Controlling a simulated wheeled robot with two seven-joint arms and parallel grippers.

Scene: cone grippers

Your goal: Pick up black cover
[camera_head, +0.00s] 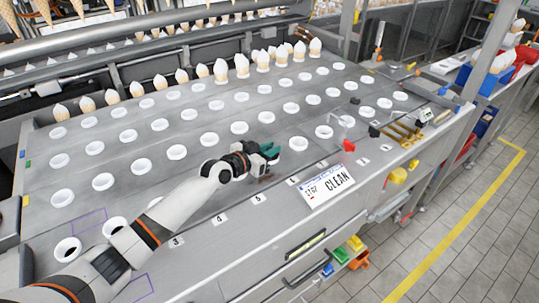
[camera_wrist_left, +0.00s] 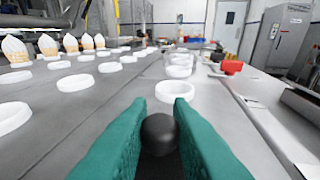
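My left gripper (camera_head: 272,155) reaches in over the grey table top (camera_head: 215,110), near the front row of white rings, pointing right. In the left wrist view, its two teal fingers (camera_wrist_left: 158,108) stand apart. A dark round thing (camera_wrist_left: 158,134) shows low between them; I cannot tell whether it is a separate object or part of my gripper. A small black object (camera_head: 374,130) sits on the table right of the gripper, beyond a red piece (camera_head: 348,146). I cannot tell which black thing is the cover. My right gripper is not in view.
Rows of white rings (camera_head: 239,127) cover the table. Cones (camera_head: 241,66) stand along its back. A sign reading CLEAN (camera_head: 327,185) lies at the front edge. A brass-coloured rack (camera_head: 404,133) is at the right. A blue bin (camera_head: 478,78) stands on another bench.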

